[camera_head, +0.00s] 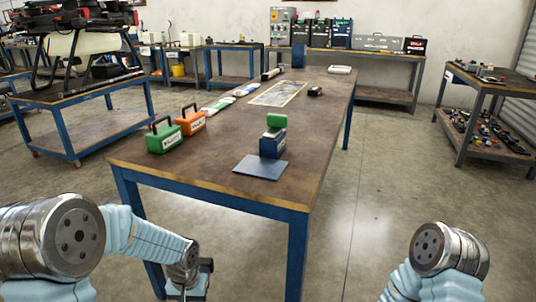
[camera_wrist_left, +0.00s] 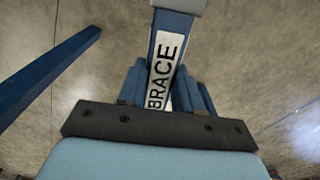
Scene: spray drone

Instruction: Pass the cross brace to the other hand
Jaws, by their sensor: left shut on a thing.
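The cross brace (camera_wrist_left: 168,52) is a blue bar with a white label reading BRACE and a grey end at the top of the left wrist view. My left gripper (camera_wrist_left: 163,88) is shut on it, with a blue finger on each side. In the head view the left gripper (camera_head: 200,283) is low, in front of the table's near left leg, and the brace cannot be made out there. My right arm (camera_head: 440,250) shows at the lower right of the head view, but its gripper is out of view.
A wooden-topped table (camera_head: 215,155) with blue legs stands ahead. It carries a green case (camera_head: 165,140), an orange case (camera_head: 191,121) and a blue stand (camera_head: 272,145) with a green top. A drone (camera_head: 85,40) sits on a cart (camera_head: 75,93) at left. Open floor lies right.

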